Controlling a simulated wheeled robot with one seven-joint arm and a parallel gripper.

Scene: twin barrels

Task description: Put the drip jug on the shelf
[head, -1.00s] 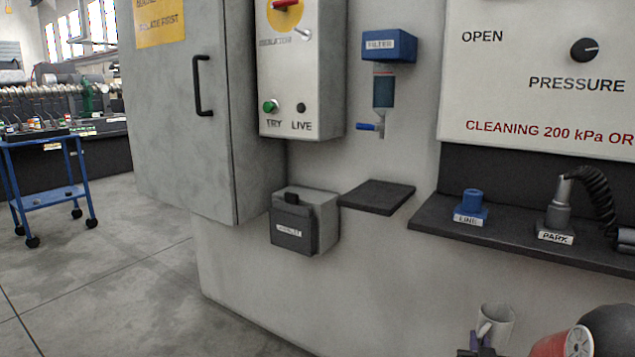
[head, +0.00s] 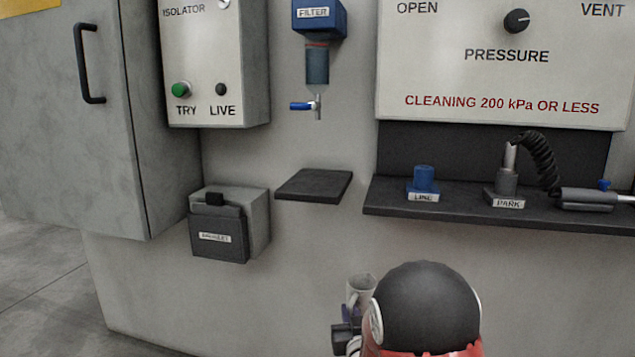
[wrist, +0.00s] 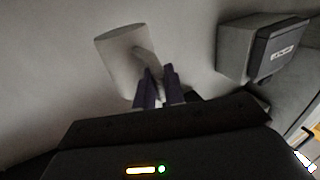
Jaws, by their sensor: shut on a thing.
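The drip jug is a pale grey cup with a handle. In the head view the jug (head: 361,287) shows low in the middle, partly hidden by my arm. In the wrist view the jug (wrist: 115,58) has its handle between my fingers. My gripper (wrist: 155,82) is shut on that handle; in the head view my gripper (head: 345,335) is mostly hidden. A small dark shelf (head: 314,185) is on the wall below the filter, bare on top. The jug appears lower and to the right of it in the picture.
The blue filter (head: 318,60) with a tap hangs above the small shelf. A grey labelled box (head: 220,237) is left of it. A longer dark shelf (head: 460,220) at right holds the LINE block (head: 423,184) and PARK holder (head: 507,187) with a hose.

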